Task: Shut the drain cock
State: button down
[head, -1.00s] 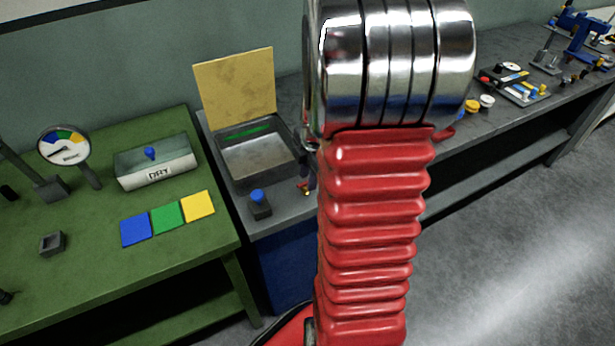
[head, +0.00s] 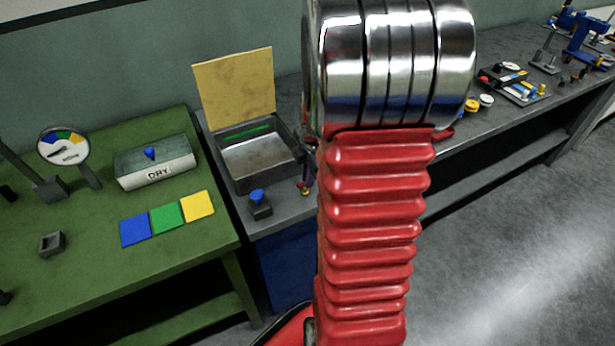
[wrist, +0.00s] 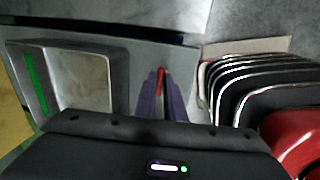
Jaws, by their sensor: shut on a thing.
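The drain cock (head: 305,190) is small, with red and yellow parts, at the front right of the open metal basin (head: 232,184). In the wrist view its red handle (wrist: 161,75) shows between the tips of the two purple fingers of my gripper (wrist: 161,84). My gripper is shut on this handle. In the head view my arm hides most of the gripper; only a dark sliver shows beside the cock. The basin also shows in the wrist view (wrist: 84,45), with a green line on its wall.
A raised yellow lid (head: 236,88) stands behind the basin. A blue-topped knob (head: 258,200) stands in front of it. The green table (head: 90,262) at left holds a gauge (head: 64,146), a box marked DRY (head: 155,166) and coloured squares. Open floor lies at right.

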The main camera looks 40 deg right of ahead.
jog(key=shift+m, duration=0.3)
jog(key=m+h, duration=0.1)
jog(key=m, duration=0.3)
jog(key=shift+a, duration=0.1)
jog(key=m, duration=0.4)
jog(key=m+g, duration=0.1)
jog(key=m, duration=0.1)
jog(key=shift+a+h, duration=0.25)
jog(key=shift+h, duration=0.05)
jog(key=m, duration=0.2)
jog(key=m+g, duration=0.1)
jog(key=m, duration=0.4)
jog(key=shift+w+a+g, duration=0.2)
jog(key=shift+a+g, duration=0.05)
jog(key=shift+g, duration=0.05)
jog(key=c, duration=1.8)
grip_release()
jog(key=shift+c, duration=0.2)
